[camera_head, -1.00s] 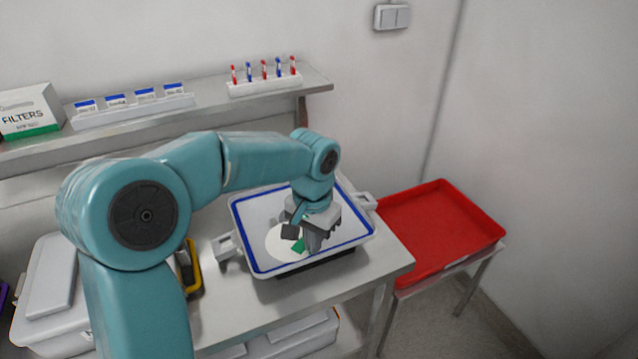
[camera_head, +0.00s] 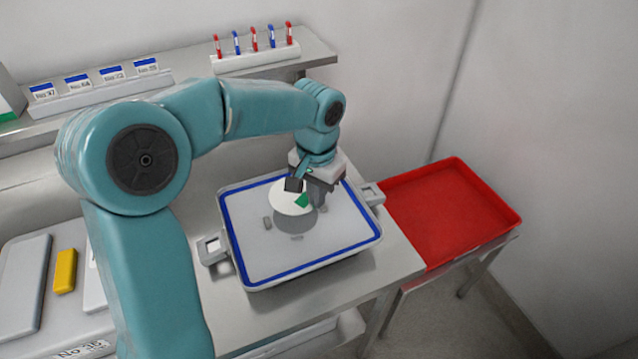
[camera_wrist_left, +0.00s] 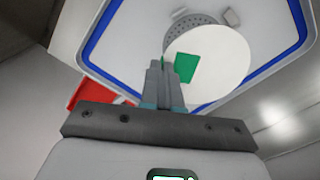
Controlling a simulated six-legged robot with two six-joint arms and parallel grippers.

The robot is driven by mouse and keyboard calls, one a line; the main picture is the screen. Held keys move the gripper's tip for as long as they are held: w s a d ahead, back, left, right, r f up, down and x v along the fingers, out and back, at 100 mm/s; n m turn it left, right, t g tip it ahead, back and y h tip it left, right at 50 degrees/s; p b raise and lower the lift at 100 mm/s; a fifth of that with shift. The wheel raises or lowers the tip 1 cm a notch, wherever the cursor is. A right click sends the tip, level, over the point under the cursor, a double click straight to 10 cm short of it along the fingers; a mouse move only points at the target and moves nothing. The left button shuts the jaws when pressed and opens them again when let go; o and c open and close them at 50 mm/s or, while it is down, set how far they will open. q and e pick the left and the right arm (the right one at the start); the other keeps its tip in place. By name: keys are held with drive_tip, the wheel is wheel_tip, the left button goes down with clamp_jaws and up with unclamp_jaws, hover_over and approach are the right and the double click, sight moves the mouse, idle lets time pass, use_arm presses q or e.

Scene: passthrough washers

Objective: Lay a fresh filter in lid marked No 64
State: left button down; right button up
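A white round filter (camera_head: 287,198) with a green tab (camera_head: 303,201) hangs above the blue-rimmed lid (camera_head: 252,262), with a dark round patch on the lid below it. My left gripper (camera_head: 316,198) is over the far middle of the lid, at the filter's edge. In the left wrist view the fingers (camera_wrist_left: 160,82) are shut at the filter's edge, with a bit of green between them. The filter (camera_wrist_left: 222,60) there partly covers a perforated round plate (camera_wrist_left: 187,22) on the lid. I can read no number on this lid. My right gripper is out of view.
A red tray (camera_head: 450,215) stands to the right. Small number cards (camera_head: 95,83) and a rack of red and blue pens (camera_head: 255,58) are on the back shelf. A white case (camera_head: 25,285) with a yellow block (camera_head: 66,270) is at the left.

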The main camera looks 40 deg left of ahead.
use_arm(q)
drive_tip(key=shift+a+f, duration=0.1)
drive_tip(key=shift+s+f+b, duration=0.2)
drive_tip(key=shift+f+b, duration=0.15)
drive_tip(key=shift+b, duration=0.1)
drive_tip(key=shift+s+f+b, duration=0.1)
drive_tip(key=shift+f+b, duration=0.9)
drive_tip(key=shift+f, duration=0.2)
drive_tip(key=shift+f+b, duration=0.45)
drive_tip(key=shift+f, duration=0.1)
